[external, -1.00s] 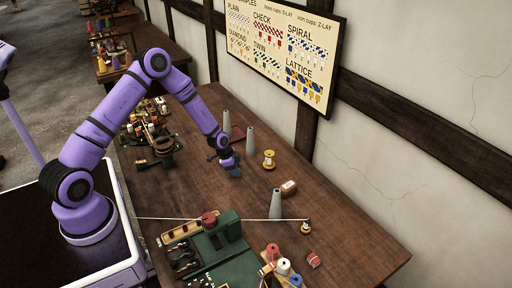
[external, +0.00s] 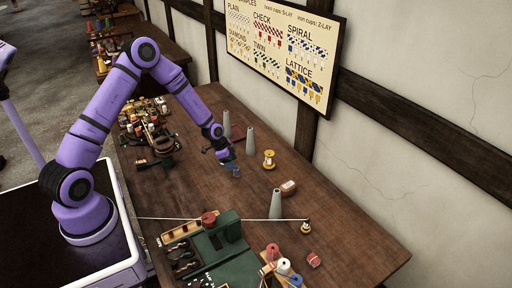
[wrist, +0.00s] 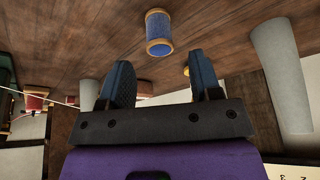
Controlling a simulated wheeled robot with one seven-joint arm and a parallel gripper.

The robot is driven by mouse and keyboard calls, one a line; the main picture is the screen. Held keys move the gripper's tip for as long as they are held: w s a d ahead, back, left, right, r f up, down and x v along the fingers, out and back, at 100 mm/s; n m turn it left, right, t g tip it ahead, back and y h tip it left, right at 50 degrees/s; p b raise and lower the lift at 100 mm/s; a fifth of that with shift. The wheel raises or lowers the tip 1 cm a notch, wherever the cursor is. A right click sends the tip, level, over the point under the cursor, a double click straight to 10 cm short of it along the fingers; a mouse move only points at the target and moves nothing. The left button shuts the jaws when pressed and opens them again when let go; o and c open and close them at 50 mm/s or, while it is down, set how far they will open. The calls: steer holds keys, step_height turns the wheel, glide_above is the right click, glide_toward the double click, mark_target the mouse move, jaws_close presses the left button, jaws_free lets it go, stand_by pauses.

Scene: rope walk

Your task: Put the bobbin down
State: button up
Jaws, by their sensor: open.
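The bobbin (wrist: 159,34), wound with blue thread between tan ends, stands on the wooden table (wrist: 225,35) in the wrist view, which shows the scene upside down. In the external view the bobbin (external: 236,170) is small and dark blue, just below my gripper (external: 222,152). My gripper (wrist: 160,82) is open and empty in the wrist view. Its two dark fingers are spread wide, with the bobbin beyond their tips and apart from them.
Grey cones (external: 250,141) stand beside and behind my gripper, and another grey cone (external: 276,205) is nearer the front. A green machine (external: 222,245) with a taut cord lies in front. Spools crowd the table's left.

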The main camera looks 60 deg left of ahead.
steer(key=v, duration=0.7)
steer(key=s+d+r+n+y, duration=0.1)
steer(key=s+d+r, duration=0.3)
steer(key=r, duration=0.5)
steer(key=s+d+r+n+y, duration=0.1)
steer(key=s+r, duration=0.4)
steer(key=r, duration=0.4)
steer(key=s+d+r+n+y, duration=0.1)
steer(key=s+d+r, duration=0.2)
steer(key=s+r, duration=0.35)
steer(key=s+d+r+n, duration=0.1)
steer(key=s+r, duration=0.3)
steer(key=s, duration=0.3)
steer(key=s+d+r+n+t, duration=0.1)
steer(key=s+r, duration=0.2)
steer(key=s, duration=0.4)
steer(key=s+d+r+n, duration=0.1)
steer(key=s+r, duration=0.3)
steer(key=s, duration=0.4)
steer(key=shift+d+r+n, duration=0.4)
steer(key=shift+d, duration=0.1)
